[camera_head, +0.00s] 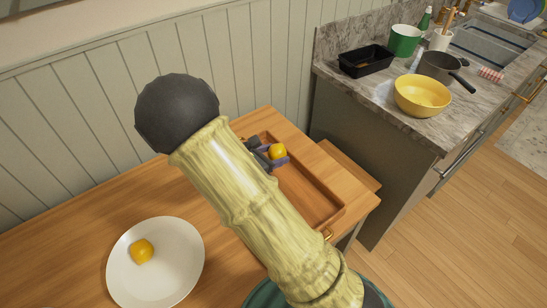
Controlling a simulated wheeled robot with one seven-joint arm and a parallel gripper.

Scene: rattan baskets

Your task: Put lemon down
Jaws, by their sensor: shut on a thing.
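A yellow lemon (278,151) is between the fingers of my gripper (273,156), which is shut on it. The gripper is small and partly hidden behind the large arm link in front of the camera. The lemon appears over the far end of a brown wooden tray (318,203) on the wooden table (50,254). I cannot tell whether it is above the tray floor or touching it. A second yellow, lemon-like fruit (141,250) lies on a white plate (182,271) at the lower left.
A marble counter (385,108) stands to the right, with a yellow bowl (422,96), a black pan (366,61), a green pot (404,41) and a dark saucepan (440,66). A panelled wall (70,130) runs behind the table. The near part of the tray looks empty.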

